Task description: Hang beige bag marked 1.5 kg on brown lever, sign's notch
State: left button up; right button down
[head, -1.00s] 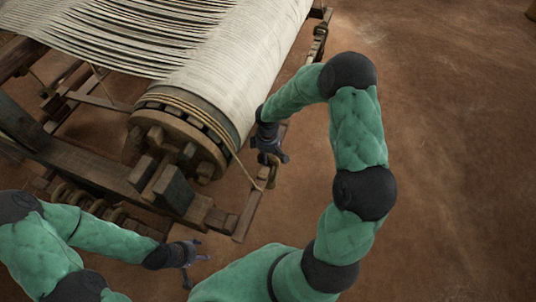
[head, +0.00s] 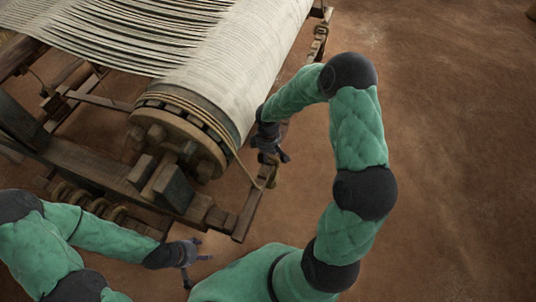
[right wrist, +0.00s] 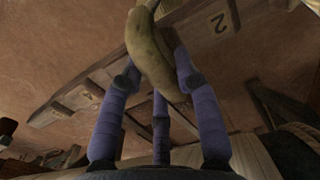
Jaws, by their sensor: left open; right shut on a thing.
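A beige bag (right wrist: 150,48) fills the upper middle of the right wrist view, held between the purple fingers of my right gripper (right wrist: 155,80). Its weight mark does not show. In the head view my right gripper (head: 270,148) is above the lever (head: 246,216), beside the drum. My left gripper (head: 190,258) is open and empty at the lower left. The sign is not visible.
The wooden drum (head: 178,128) with white warp threads (head: 235,60) stands just left of my right gripper. Loom beams (head: 85,165) fill the left. Bare earth floor (head: 455,160) is free on the right.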

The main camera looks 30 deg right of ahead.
jog(key=c, duration=0.8)
grip_release()
jog(key=shift+s+f, duration=0.15)
notch_tip(320, 180, up, 12)
jog(key=shift+r, duration=0.15)
